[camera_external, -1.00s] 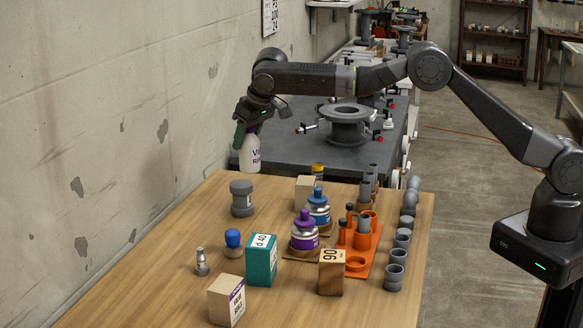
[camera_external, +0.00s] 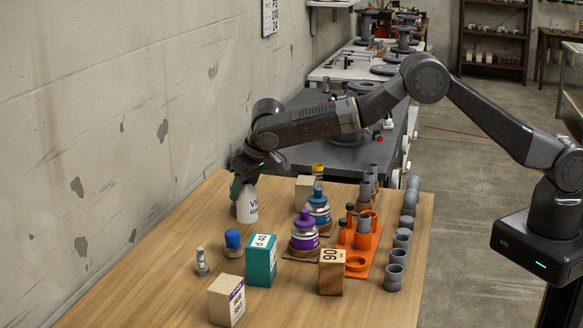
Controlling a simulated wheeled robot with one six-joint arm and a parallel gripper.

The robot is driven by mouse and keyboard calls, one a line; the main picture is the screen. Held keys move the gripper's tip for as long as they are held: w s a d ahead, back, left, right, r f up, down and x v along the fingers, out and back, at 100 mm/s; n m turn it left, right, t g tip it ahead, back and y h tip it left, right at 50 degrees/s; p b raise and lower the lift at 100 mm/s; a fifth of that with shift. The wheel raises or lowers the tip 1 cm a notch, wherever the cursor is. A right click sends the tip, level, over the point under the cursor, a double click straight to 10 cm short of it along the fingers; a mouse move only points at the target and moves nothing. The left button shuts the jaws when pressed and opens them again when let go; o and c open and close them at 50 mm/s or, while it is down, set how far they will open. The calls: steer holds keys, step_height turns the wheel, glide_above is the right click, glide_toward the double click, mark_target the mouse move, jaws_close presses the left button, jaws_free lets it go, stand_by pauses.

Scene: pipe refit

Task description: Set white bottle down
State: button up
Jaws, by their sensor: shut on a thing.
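The white bottle (camera_external: 248,205) has dark lettering and is upright at the far left part of the wooden table. My gripper (camera_external: 246,178) is shut on it near its top, with a green part showing at its left side. The bottle's base is at or very near the table top; I cannot tell whether it touches. The bottle hides most of the grey pipe piece that stood there.
A blue-capped jar (camera_external: 234,243), a teal box (camera_external: 262,260) and a purple-capped bottle (camera_external: 305,232) stand nearer. A blue-topped bottle (camera_external: 319,208) and a tan block (camera_external: 304,189) are to the right. An orange rack (camera_external: 362,245) stands farther right. The table's left strip is clear.

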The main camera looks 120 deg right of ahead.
mark_target(245, 200)
steer(key=shift+f+p, duration=0.35)
steer(key=shift+f, duration=1.65)
steer(key=shift+f, duration=0.1)
steer(key=o, duration=1.1)
steer(key=shift+r, duration=0.2)
steer(key=b+v, duration=0.2)
steer(key=v, duration=0.9)
steer(key=shift+a+r, duration=0.2)
steer(key=shift+r, duration=0.15)
steer(key=shift+s, duration=0.1)
